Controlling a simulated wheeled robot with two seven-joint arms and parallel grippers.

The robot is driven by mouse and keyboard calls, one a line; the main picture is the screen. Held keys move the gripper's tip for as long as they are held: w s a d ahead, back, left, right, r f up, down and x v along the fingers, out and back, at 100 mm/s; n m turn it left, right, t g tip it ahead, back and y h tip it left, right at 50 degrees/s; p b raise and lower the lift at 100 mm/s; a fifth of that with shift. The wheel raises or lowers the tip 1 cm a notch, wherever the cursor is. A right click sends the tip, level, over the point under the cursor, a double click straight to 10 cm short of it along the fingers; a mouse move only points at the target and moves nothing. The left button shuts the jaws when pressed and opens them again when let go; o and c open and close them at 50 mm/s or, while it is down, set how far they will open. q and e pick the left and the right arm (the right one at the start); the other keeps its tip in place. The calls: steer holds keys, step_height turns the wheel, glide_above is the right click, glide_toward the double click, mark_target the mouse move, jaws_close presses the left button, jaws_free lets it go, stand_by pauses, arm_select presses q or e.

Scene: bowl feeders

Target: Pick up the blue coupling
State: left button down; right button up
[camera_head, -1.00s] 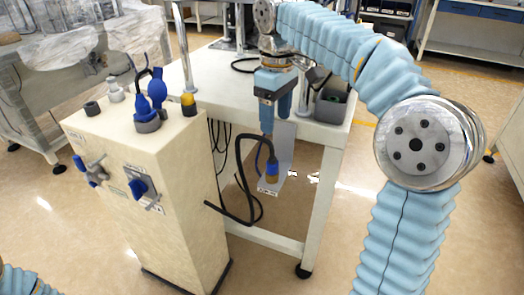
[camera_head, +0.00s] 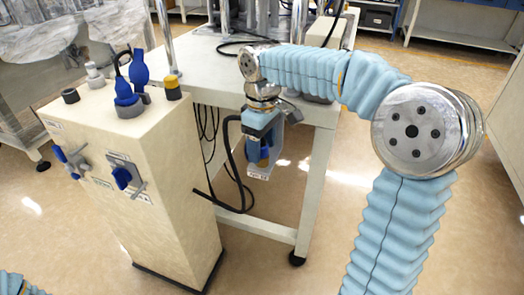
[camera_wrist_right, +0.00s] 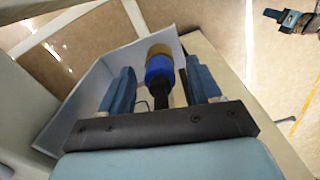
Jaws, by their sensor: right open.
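A blue coupling with a brass-coloured end and a black hose hangs at a pale bracket (camera_head: 262,172) on the table's side. In the right wrist view the coupling (camera_wrist_right: 159,70) lies between my two fingers, with visible gaps on both sides. My right gripper (camera_wrist_right: 160,80) is open around it and points down at the bracket. In the head view this gripper (camera_head: 262,150) largely hides the coupling.
A cream cabinet (camera_head: 150,165) stands to the left, with blue, grey and yellow-topped fittings on top and blue valve handles in front. A white table (camera_head: 205,60) stands behind my gripper. A black hose (camera_head: 228,165) loops beside it. Open floor lies in front.

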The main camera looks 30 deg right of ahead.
jaws_close()
stand_by(0.3)
